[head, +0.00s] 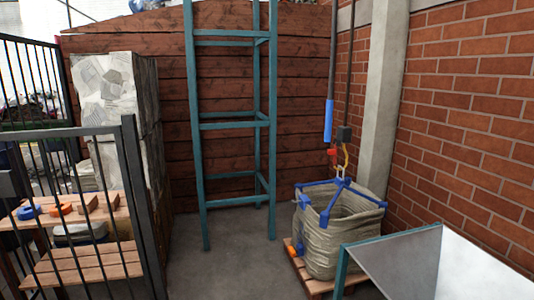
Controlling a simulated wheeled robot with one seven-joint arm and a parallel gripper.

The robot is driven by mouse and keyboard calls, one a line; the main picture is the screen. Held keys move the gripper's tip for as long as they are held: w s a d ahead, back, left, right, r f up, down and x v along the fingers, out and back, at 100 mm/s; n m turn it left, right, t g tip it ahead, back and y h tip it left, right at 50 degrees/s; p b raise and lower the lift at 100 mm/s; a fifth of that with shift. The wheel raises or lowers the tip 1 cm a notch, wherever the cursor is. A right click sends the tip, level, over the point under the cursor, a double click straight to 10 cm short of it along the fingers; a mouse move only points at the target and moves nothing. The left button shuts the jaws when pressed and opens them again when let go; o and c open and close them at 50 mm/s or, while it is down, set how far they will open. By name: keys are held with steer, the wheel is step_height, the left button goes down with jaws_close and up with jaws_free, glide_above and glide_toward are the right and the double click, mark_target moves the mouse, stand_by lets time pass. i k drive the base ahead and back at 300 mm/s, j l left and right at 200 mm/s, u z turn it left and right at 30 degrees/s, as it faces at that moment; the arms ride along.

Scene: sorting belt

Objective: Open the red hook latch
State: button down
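A small red part (333,152), which may be the red hook latch, is beside the yellow hook (346,155) below a dark hoist block (344,134). A blue sleeve (328,120) on a dark hanging rod is just above the red part. Whether the latch is open or shut is too small to tell. Below the hook, a pale link (340,172) meets the blue straps (320,185) of an open beige bulk bag (325,235). My gripper is not in view.
The bag stands on a wooden pallet (312,283) near the brick wall (465,130). A metal chute (470,265) is at front right. A teal frame (196,130) stands mid-scene, a black fence (140,200) at left. Grey floor (215,265) between them is clear.

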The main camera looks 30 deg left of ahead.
mark_target(334, 152)
steer(key=u, duration=0.6)
steer(key=i+j+z, duration=0.2)
steer(key=i, duration=0.35)
steer(key=i+j+z, duration=0.15)
steer(key=i+j, duration=0.3)
steer(key=i+j+z, duration=0.2)
steer(key=i+j, duration=0.25)
steer(key=i+j+z, duration=0.2)
steer(key=i+j, duration=0.3)
steer(key=i+j+z, duration=0.15)
steer(key=i+j, duration=0.3)
steer(key=j, duration=0.15)
steer(key=i+j+z, duration=0.2)
steer(key=i+j, duration=0.2)
steer(key=j, duration=0.2)
